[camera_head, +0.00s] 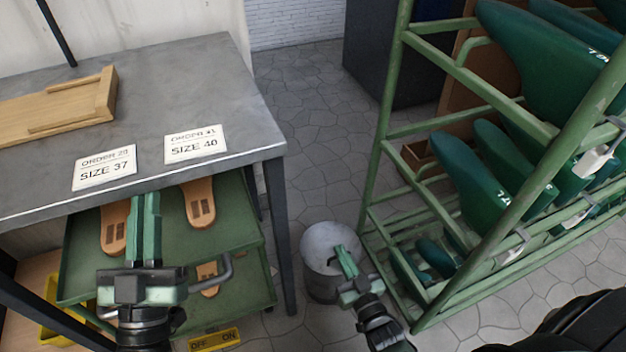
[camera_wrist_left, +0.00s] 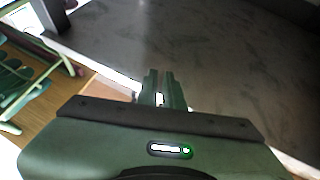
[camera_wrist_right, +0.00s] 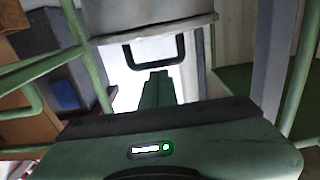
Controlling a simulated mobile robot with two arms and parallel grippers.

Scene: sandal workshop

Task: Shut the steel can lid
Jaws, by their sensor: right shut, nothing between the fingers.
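The steel can (camera_head: 320,287) stands on the floor between the green cart and the green rack. Its top shows as a pale grey round surface (camera_head: 318,240); I cannot tell for sure whether this is the lid or the open inside. My right gripper (camera_head: 341,250) is shut and empty, in front of the can's upper right part. In the right wrist view, a grey metal part (camera_wrist_right: 150,18) with a dark U-shaped handle (camera_wrist_right: 180,47) is beyond the fingertips. My left gripper (camera_head: 146,198) is slightly open and empty, in front of the table edge.
A grey table (camera_head: 180,95) with two size cards is at the left. A green cart (camera_head: 238,225) with sandal soles is under it. A green rack (camera_head: 385,130) with dark green shoe lasts stands close on the right. Clear stone floor (camera_head: 310,120) lies behind the can.

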